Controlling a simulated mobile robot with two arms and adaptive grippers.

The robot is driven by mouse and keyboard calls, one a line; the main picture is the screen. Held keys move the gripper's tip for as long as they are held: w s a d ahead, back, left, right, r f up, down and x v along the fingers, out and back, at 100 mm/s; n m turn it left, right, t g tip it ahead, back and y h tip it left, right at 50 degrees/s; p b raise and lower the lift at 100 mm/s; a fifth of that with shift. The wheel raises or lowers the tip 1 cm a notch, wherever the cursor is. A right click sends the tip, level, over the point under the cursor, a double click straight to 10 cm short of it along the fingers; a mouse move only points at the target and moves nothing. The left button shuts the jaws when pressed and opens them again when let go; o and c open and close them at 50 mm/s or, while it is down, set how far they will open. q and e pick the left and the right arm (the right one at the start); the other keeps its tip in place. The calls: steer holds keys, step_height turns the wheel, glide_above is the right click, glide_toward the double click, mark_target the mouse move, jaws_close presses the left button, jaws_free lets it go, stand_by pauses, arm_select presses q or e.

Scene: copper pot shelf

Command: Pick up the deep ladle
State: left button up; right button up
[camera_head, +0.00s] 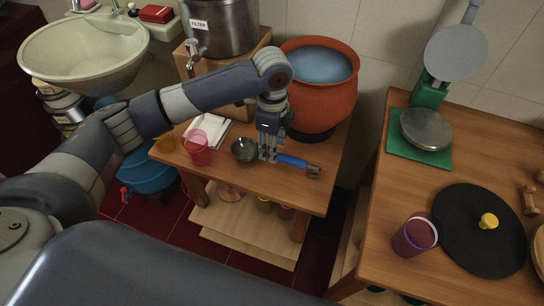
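The deep ladle appears to be the tool lying on the small wooden table, with a dark round bowl (244,150) at its left. Its blue handle (291,160) runs right to a metal end piece. My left gripper (267,157) points down over the part between bowl and handle, its fingertips at the ladle's height. The fingers hide the shaft there, and I cannot tell whether they are closed on it. My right gripper is not in view.
A large terracotta pot (322,105) stands right behind my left gripper. A pink cup (198,153) and white cloth (212,130) lie left of the bowl. The right table holds a scale (427,130), purple cup (413,238) and black disc (470,250).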

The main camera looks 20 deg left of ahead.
arm_select(q)
steer(key=shift+w+a+f, duration=0.1)
steer(key=shift+f, duration=1.3)
steer(key=shift+w+f, duration=0.1)
steer(key=shift+f, duration=1.25)
jaws_close()
